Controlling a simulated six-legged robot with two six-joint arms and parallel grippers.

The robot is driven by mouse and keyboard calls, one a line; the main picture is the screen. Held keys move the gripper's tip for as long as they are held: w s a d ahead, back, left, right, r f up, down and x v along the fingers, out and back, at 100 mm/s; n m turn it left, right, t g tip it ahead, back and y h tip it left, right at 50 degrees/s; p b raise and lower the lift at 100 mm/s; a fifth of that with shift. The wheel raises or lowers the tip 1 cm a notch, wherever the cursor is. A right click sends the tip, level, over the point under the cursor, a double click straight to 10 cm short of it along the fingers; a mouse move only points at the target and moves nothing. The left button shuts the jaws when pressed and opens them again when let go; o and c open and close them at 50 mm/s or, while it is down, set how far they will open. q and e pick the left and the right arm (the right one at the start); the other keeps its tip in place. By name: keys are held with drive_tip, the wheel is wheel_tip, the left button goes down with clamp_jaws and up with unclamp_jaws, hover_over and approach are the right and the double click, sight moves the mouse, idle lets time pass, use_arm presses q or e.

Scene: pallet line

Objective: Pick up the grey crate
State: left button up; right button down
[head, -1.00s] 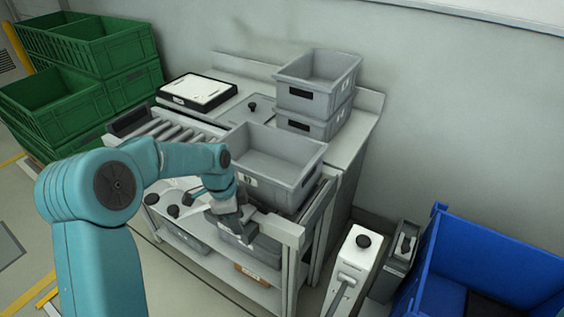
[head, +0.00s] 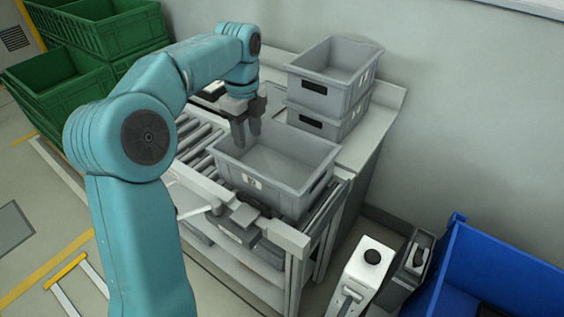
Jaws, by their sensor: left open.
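The grey crate (head: 278,170) stands upright and looks empty on the roller conveyor, with a small white label on its front wall. My left gripper (head: 246,141) points down over the crate's back left rim, its two fingers apart with nothing seen between them. Whether the fingers touch the rim cannot be told. My right gripper is not in view.
Two more grey crates (head: 333,85) are stacked on the bench behind. Green crates (head: 100,30) are stacked at the left. Rollers (head: 195,145) lie bare left of the crate. A blue bin (head: 480,270) and a white box (head: 362,270) stand at the lower right.

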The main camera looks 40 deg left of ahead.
sight(250, 169)
use_arm(q)
drive_tip(key=f, duration=0.6)
drive_tip(key=f+b, duration=0.1)
drive_tip(key=f, duration=0.3)
drive_tip(key=shift+s, duration=0.3)
wheel_tip(250, 169, down, 6)
drive_tip(key=shift+w+a+r, duration=0.15)
drive_tip(key=shift+r, duration=0.15)
clamp_jaws()
